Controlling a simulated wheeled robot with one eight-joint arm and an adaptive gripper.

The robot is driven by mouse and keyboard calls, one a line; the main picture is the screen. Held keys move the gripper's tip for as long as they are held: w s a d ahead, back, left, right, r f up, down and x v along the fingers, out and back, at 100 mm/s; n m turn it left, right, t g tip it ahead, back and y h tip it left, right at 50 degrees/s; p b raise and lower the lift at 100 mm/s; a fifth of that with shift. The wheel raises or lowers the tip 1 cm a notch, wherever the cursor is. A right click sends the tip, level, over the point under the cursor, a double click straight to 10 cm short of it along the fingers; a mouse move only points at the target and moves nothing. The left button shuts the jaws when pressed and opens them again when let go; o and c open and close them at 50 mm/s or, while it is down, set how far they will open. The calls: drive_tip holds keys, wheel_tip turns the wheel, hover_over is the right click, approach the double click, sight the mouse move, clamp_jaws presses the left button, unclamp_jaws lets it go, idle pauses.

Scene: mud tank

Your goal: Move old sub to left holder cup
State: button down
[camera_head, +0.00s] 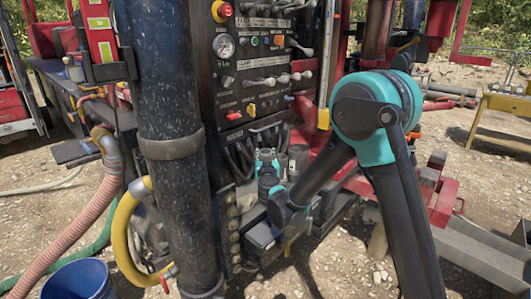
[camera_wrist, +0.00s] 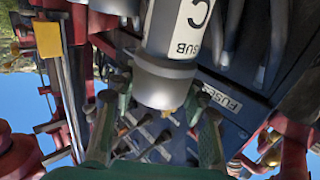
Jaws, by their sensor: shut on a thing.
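My gripper (camera_wrist: 165,104) has its two green fingers on either side of the lower end of a grey metal sub (camera_wrist: 166,78), and is shut on it. The sub carries a white label with a large "C" and the word "SUB"; its upper part runs out of the top of the wrist view. In the head view my gripper (camera_head: 267,170) is small, in front of the lower control panel, and the sub is hard to make out there. Grey cylindrical shapes (camera_head: 298,155) stand just right of it. I cannot tell which of them is the left holder cup.
A control panel (camera_head: 262,75) with levers and a gauge rises behind my gripper. A thick black pipe (camera_head: 168,110) stands at left. A dark box labelled "FUSES" (camera_wrist: 222,97) is close by in the wrist view. A blue bucket (camera_head: 80,280) is on the gravel, a yellow bench (camera_head: 500,105) at right.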

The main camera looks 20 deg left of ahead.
drive_tip(key=shift+f, duration=3.2)
drive_tip(key=c, duration=0.7)
unclamp_jaws()
drive_tip(key=shift+c, duration=0.2)
drive_tip(key=v, duration=0.7)
drive_tip(key=shift+s, duration=0.25)
drive_tip(key=shift+d, duration=0.15)
